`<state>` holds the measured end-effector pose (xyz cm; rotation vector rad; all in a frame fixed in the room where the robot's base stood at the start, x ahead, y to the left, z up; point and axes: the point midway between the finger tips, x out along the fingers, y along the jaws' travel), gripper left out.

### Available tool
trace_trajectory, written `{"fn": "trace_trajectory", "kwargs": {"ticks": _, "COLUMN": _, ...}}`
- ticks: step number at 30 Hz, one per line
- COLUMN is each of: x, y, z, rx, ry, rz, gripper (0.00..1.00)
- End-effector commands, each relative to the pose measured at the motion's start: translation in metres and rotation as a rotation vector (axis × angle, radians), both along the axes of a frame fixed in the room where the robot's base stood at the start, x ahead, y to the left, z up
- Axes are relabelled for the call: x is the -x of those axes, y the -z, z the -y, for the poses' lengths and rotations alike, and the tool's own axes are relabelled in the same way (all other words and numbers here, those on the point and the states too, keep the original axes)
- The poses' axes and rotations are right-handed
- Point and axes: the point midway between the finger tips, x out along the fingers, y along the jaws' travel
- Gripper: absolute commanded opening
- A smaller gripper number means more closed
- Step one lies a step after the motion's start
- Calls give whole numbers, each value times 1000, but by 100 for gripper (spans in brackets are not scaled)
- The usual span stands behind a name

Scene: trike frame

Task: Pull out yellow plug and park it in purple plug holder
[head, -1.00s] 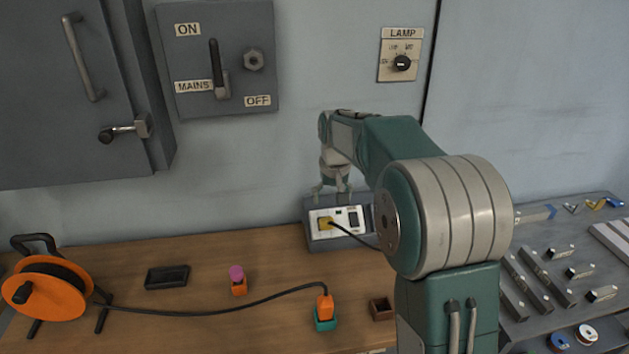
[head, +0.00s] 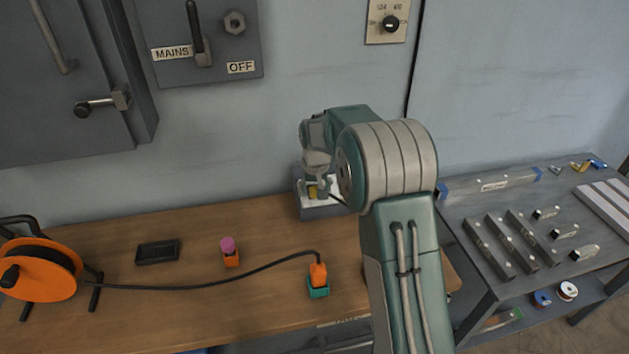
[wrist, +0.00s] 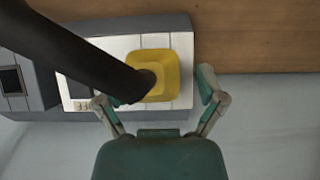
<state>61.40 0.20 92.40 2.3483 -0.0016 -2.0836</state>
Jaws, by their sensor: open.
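The yellow plug (wrist: 170,70) sits in the white-faced socket box (wrist: 112,55), with a thick black cable coming out of it. In the head view the plug (head: 312,192) is partly hidden by my gripper (head: 316,186). In the wrist view my gripper (wrist: 153,90) is open, with one finger on each side of the plug's near part. I cannot tell whether the fingers touch it. A pinkish-purple piece (head: 228,243) stands on a small orange block on the bench; I cannot tell whether this is the purple plug holder.
An orange plug (head: 318,274) stands in a teal holder (head: 318,291) on the wooden bench, its cable running to an orange reel (head: 45,275). A black tray (head: 158,252) lies to the left. A grey table with metal parts (head: 510,240) stands at right.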

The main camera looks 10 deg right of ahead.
Motion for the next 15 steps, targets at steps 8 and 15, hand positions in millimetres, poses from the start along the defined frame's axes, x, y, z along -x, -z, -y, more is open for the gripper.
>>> {"fn": "trace_trajectory", "kwargs": {"ticks": 8, "x": -1, "y": 4, "z": 0, "rx": 0, "ry": 1, "rz": 1, "gripper": 89}}
{"fn": "trace_trajectory", "kwargs": {"ticks": 15, "x": -1, "y": 4, "z": 0, "rx": 0, "ry": 1, "rz": 1, "gripper": 8}}
